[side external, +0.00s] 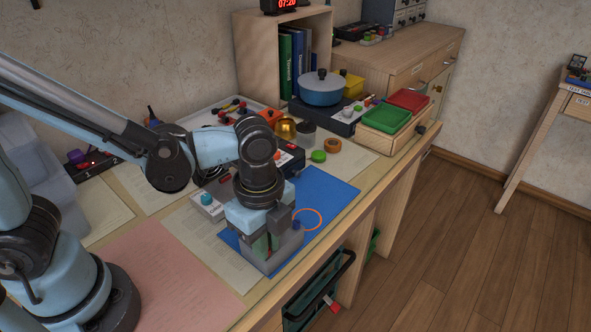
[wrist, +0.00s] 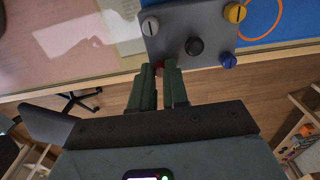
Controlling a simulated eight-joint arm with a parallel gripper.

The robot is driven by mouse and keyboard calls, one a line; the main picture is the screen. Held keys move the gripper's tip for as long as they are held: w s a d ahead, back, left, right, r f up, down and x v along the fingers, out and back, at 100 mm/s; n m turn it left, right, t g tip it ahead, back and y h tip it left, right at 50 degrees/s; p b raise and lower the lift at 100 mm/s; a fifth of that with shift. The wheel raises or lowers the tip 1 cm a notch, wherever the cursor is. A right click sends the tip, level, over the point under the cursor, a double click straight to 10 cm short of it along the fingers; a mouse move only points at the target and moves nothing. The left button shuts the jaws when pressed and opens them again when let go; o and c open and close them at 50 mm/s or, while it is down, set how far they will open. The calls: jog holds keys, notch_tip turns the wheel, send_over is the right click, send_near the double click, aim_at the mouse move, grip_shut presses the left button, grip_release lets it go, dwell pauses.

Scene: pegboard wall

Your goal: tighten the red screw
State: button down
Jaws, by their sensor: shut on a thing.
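A grey block (side external: 262,262) stands on the blue mat (side external: 325,190), near the table's front edge. In the wrist view the block (wrist: 178,35) carries several coloured screws. The red screw (wrist: 160,67) is at its lower left corner, mostly hidden between the fingertips. My gripper (wrist: 160,72) is shut on the red screw, with one dark green finger on each side. In the side view my gripper (side external: 268,243) points down at the block, and the red screw cannot be made out clearly.
Other screws on the block are pale grey (wrist: 150,26), yellow (wrist: 235,13), blue (wrist: 228,60) and a larger black one (wrist: 194,46). An orange ring (side external: 308,219) marks the mat beside the block. A dark green crate (side external: 318,290) hangs at the table's front.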

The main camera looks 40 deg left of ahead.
jog(key=c, duration=1.1)
grip_release()
jog(key=shift+r, duration=0.15)
notch_tip(320, 180, up, 12)
jog(key=w+a+f+n+t, duration=0.1)
jog(key=a+f+n+t, duration=0.1)
jog(key=a+n, duration=0.5)
jog(key=w+a+f+n+t, duration=0.1)
jog(key=a+n+t, duration=0.4)
jog(key=a+n, duration=0.3)
jog(key=n, duration=0.3)
jog(key=shift+w+f, duration=0.35)
jog(key=shift+w, duration=0.05)
